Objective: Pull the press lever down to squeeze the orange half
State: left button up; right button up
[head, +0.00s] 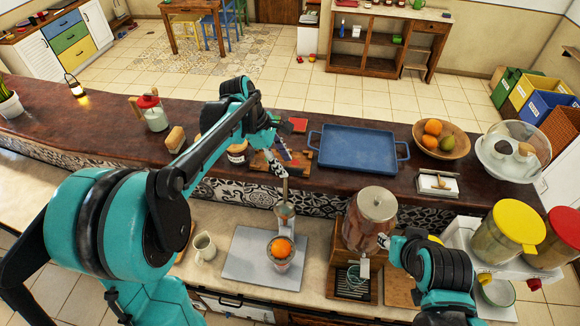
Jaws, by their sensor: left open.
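The metal press (284,222) stands on a grey board (248,258) on the lower counter. Its lever (285,190) points up, close to vertical. The orange half (281,248) sits at the front of the press, above a clear glass (280,264). My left gripper (279,166) is open at the lever's upper end; I cannot tell if its fingers touch it. My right gripper (387,243) is low at the right, beside the drink dispenser; its fingers are too small to read.
The drink dispenser (370,215) stands right of the press, and a small pitcher (203,247) stands left. On the raised bar behind are a blue tray (358,150), a fruit bowl (447,147) and a jar (153,114). Yellow- and red-lidded containers (510,225) crowd the right.

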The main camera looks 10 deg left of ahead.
aim_at(288, 168)
pick_arm(q)
jog(key=x, duration=0.5)
jog(key=shift+w+p, duration=0.3)
jog(key=shift+w, duration=0.1)
jog(key=shift+s, duration=0.25)
jog(key=shift+w, duration=0.1)
grip_shut()
